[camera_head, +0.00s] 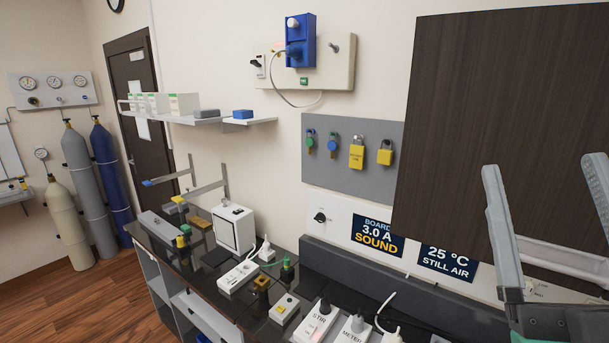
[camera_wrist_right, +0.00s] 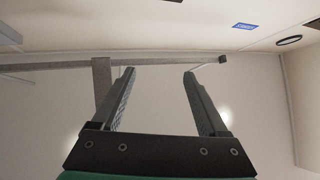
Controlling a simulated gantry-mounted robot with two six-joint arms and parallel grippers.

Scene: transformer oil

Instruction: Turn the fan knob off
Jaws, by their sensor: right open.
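A small black knob (camera_head: 320,217) sits on a white wall panel, left of the blue "BOARD 3.0 A SOUND" sign (camera_head: 377,236). Its label is too small to read, so I cannot tell whether it is the fan knob. My right gripper (camera_head: 543,165) is at the right side of the head view, fingers pointing up, in front of a dark brown panel and far to the right of the knob. In the right wrist view the gripper (camera_wrist_right: 160,75) is open and empty, facing a pale surface with a grey bar; no knob shows there. My left gripper is not in view.
The dark brown panel (camera_head: 480,110) covers much of the upper right. A grey board with padlocks (camera_head: 350,180) hangs above the knob. The dark bench (camera_head: 228,302) below holds power strips, a white box (camera_head: 233,230) and plugs. Open air lies before the wall.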

